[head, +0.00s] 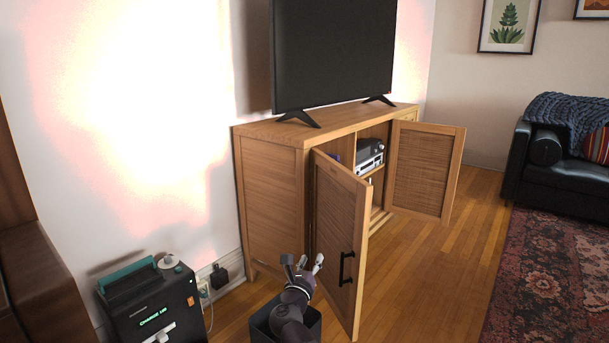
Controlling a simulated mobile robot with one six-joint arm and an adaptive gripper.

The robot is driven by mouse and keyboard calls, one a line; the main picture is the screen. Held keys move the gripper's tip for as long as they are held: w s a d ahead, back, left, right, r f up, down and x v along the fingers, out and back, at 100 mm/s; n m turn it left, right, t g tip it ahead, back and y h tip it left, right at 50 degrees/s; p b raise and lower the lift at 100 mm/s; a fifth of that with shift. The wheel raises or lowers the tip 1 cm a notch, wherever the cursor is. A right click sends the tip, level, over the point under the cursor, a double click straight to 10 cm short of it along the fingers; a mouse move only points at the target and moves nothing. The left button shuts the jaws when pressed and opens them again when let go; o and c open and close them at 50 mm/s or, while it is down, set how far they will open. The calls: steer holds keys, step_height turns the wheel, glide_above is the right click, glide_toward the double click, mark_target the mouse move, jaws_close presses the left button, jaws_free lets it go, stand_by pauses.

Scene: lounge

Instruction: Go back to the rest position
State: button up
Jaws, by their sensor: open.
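My gripper (303,264) shows at the bottom middle of the head view, at the end of my dark arm. Its fingers are apart and empty. It is in front of the wooden TV cabinet (270,200), just left of the black handle of the near door (335,220). I cannot tell whether it touches that door. Both the near door and the far door (424,170) of the cabinet stand open. A silver and black device (369,155) sits on a shelf inside. The rest of the cabinet's inside is partly hidden by the near door.
A TV (333,50) stands on the cabinet. A dark charging box (155,312) is at the lower left, by a wall outlet. A black sofa (560,175) and a patterned rug (545,265) are at the right. Bare wood floor (430,280) lies between the cabinet and the rug.

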steer(key=w+a+r+n+g+y+p, duration=0.1)
steer(key=a+n+y+p, duration=0.15)
steer(key=n+y, duration=0.55)
steer(key=w+a+r+n+g+y+p, duration=0.15)
steer(key=n+y+p, duration=0.25)
steer(key=n, duration=0.7)
steer(key=s+d+f+n+g+h+p, duration=0.2)
steer(key=s+d+f+n+g+p, duration=0.55)
steer(key=n, duration=0.45)
steer(key=s+d+r+n+g+h+p, duration=0.1)
steer(key=s+d+n+g+h+p, duration=0.25)
steer(key=s+d+g, duration=0.7)
step_height(320, 180, up, 38)
steer(key=d+t+p, duration=0.1)
steer(key=t+p, duration=0.1)
steer(key=p, duration=3.4)
steer(key=shift+s+d+f+n+p, duration=0.15)
steer(key=shift+s+n+p, duration=0.2)
steer(key=shift+n, duration=0.1)
